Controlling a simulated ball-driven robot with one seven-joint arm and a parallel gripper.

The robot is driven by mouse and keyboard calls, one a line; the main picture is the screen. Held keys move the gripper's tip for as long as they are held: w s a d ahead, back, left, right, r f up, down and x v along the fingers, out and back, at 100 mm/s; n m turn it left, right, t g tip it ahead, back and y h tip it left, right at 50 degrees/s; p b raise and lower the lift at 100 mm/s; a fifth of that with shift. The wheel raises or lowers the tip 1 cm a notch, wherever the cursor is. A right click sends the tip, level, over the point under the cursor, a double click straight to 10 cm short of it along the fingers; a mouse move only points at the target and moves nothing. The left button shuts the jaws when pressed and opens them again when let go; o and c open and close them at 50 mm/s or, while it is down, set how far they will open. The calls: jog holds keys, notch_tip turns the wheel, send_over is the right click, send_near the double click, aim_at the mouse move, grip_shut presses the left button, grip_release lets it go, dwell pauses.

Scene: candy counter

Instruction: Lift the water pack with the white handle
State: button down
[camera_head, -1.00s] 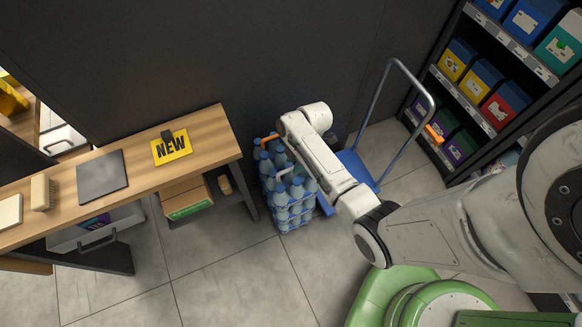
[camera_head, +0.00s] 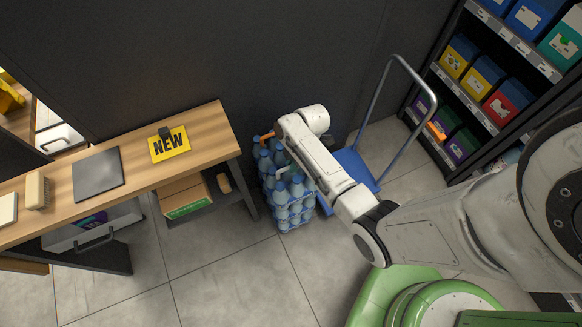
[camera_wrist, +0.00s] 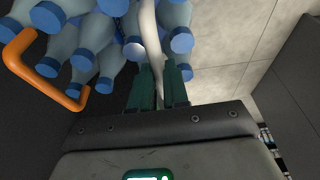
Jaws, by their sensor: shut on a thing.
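The water pack (camera_head: 293,207) is a cluster of blue-capped bottles standing on the floor beside the wooden counter. Its white handle (camera_wrist: 149,35) runs down between the two green fingers of my gripper (camera_wrist: 158,75) in the wrist view. The fingers are shut on this handle. In the head view my arm hides part of the pack and most of my gripper. An orange handle (camera_wrist: 18,55) arches over bottles at the left of the wrist view and also shows at the back of the bottles in the head view (camera_head: 266,136).
The wooden counter (camera_head: 130,170) with a yellow NEW sign (camera_head: 170,145) stands close on the left. A blue trolley (camera_head: 356,168) is right behind the pack, and a dark wall is at the back. Shelves with coloured boxes (camera_head: 486,77) stand right. The front floor is clear.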

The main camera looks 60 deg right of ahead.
dwell(0.3)
jog(key=shift+w+d+r, duration=0.1)
jog(key=shift+w+r, duration=0.1)
jog(key=shift+r+p, duration=3.45)
jog(key=shift+r, duration=0.05)
